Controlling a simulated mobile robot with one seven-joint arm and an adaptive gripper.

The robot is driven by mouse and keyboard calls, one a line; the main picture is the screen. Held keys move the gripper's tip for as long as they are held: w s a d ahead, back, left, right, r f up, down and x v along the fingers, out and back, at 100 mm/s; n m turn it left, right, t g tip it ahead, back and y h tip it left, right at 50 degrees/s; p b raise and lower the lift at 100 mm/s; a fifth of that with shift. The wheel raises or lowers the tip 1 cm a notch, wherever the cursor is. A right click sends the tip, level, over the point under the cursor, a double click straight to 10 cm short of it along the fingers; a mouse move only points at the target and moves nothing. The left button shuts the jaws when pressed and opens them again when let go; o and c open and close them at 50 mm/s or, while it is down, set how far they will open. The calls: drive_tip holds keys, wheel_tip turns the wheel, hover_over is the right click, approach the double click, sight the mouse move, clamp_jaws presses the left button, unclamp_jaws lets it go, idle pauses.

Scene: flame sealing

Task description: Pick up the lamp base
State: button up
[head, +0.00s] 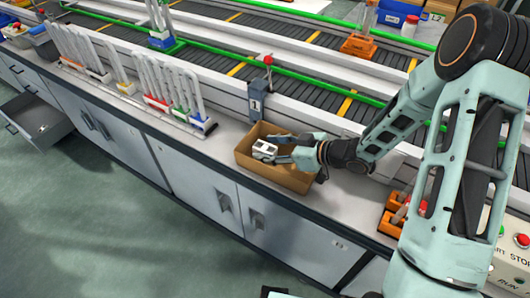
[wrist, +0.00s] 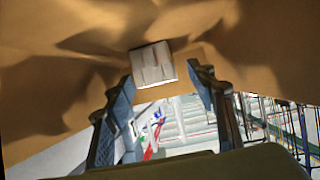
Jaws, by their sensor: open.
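A small white block, which looks like the lamp base (head: 264,149), is at the open cardboard box (head: 272,178) on the bench. In the wrist view the lamp base (wrist: 152,64) is a pale ribbed block just ahead of my fingertips, between their lines. My gripper (head: 279,149) reaches in from the right over the box, with its fingers apart. In the wrist view my gripper (wrist: 162,78) is open, one finger on each side. I cannot tell whether a finger touches the block.
A grey post marked 1 (head: 256,105) with a red knob stands behind the box. Racks of white tubes (head: 180,95) stand to the left. Orange holders (head: 394,214) are at the right. A conveyor with green rails (head: 310,70) runs behind. A drawer (head: 38,120) hangs open at far left.

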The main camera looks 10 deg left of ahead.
drive_tip(key=c, duration=1.3)
